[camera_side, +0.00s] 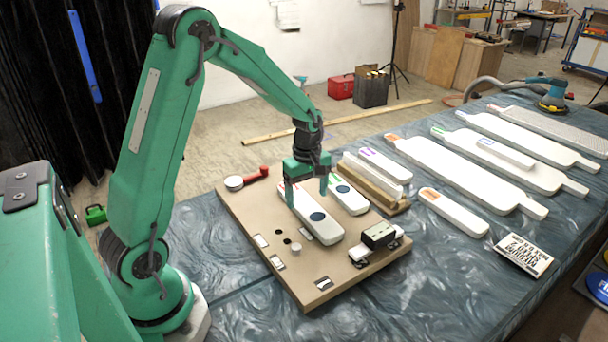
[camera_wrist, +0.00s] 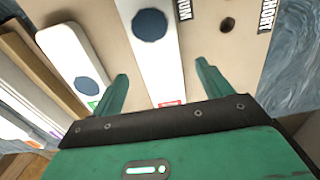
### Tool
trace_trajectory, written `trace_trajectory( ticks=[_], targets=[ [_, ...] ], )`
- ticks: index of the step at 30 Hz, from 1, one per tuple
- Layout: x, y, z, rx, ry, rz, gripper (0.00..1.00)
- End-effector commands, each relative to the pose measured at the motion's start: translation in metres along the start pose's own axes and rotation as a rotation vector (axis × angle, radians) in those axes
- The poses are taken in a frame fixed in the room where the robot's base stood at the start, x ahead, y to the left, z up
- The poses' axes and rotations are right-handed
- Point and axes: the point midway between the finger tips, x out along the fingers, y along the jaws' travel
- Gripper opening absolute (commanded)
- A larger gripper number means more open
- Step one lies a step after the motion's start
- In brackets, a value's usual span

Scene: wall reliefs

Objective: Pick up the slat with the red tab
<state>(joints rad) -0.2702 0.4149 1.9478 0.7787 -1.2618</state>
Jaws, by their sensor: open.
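The slat with the red tab (camera_side: 321,226) is long and white with a dark blue disc, lying on the tan board (camera_side: 240,207). In the wrist view this slat (camera_wrist: 156,62) runs between my fingers, its red tab near the palm. My gripper (camera_side: 307,198) is open, pointing down over the tab end; in the wrist view my gripper (camera_wrist: 163,72) has one finger on each side of the slat. I cannot tell how far the fingertips are above the board. A shorter white slat with a green tab (camera_side: 350,200) lies beside it, left in the wrist view (camera_wrist: 72,52).
A wooden rack (camera_side: 377,190) with white slats stands right of the green-tab slat. A black block on a white mount (camera_side: 378,236) sits at the board's right corner. A red-handled tool (camera_side: 249,178) lies at the back. Several long white slats (camera_side: 460,170) cover the table beyond.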

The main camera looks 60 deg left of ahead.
Motion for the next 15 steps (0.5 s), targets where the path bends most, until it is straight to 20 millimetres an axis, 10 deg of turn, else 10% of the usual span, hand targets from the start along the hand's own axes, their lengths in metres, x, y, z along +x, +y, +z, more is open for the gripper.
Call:
trace_trajectory(
  ticks=[15],
  targets=[
    [0.031, 0.000, 0.001, 0.001, 0.000, 0.000, 0.78]
  ],
)
